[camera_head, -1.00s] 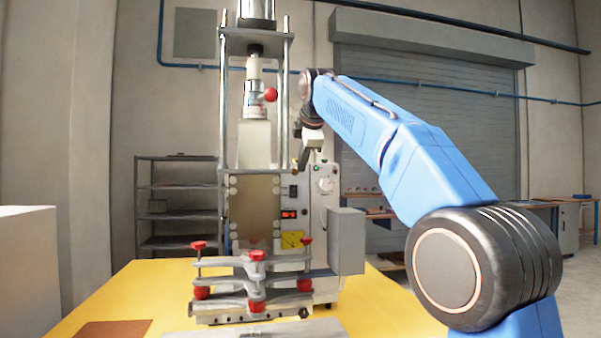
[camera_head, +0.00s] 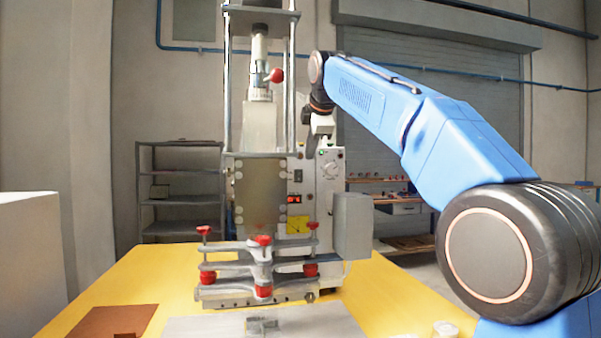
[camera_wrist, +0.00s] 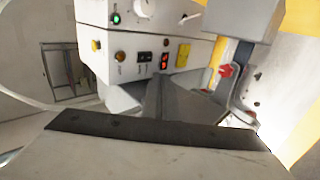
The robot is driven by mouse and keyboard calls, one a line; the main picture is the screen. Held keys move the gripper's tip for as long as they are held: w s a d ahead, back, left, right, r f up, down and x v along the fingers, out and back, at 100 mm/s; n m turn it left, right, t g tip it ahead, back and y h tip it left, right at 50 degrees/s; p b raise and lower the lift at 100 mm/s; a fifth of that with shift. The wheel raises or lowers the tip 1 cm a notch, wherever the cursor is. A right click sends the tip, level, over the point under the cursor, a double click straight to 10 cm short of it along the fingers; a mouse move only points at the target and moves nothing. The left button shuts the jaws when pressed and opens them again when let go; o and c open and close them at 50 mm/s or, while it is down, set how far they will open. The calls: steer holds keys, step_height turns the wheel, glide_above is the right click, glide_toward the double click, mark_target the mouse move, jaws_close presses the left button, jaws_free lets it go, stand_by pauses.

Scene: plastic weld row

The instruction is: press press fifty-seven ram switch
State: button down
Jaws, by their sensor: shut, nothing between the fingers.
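The press (camera_head: 257,200) stands on the yellow table, with a white control box (camera_head: 328,190) behind and right of its column. In the wrist view the box face (camera_wrist: 107,65) carries a yellow knob (camera_wrist: 96,45), small dark switches (camera_wrist: 120,56), a rocker (camera_wrist: 144,57) and a red lit display (camera_wrist: 164,60). Their labels are too small to read, so I cannot tell which is the ram switch. A green light (camera_wrist: 116,18) and a dial (camera_wrist: 145,8) sit on the panel beside them. My gripper (camera_head: 321,130) is shut and empty in front of the box's upper part; its fingertips are unclear.
A grey box (camera_head: 352,225) juts out at the press's right. Clamps with red knobs (camera_head: 262,240) stand at its front. A grey plate (camera_head: 230,328) and a brown mat (camera_head: 100,322) lie on the yellow table (camera_head: 385,285). A shelf (camera_head: 180,195) stands behind left.

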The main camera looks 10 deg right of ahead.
glide_toward(300, 181)
step_height(300, 181, down, 3)
steer(key=w, duration=0.2)
steer(key=shift+w+f, duration=0.3)
steer(key=shift+w, duration=0.8)
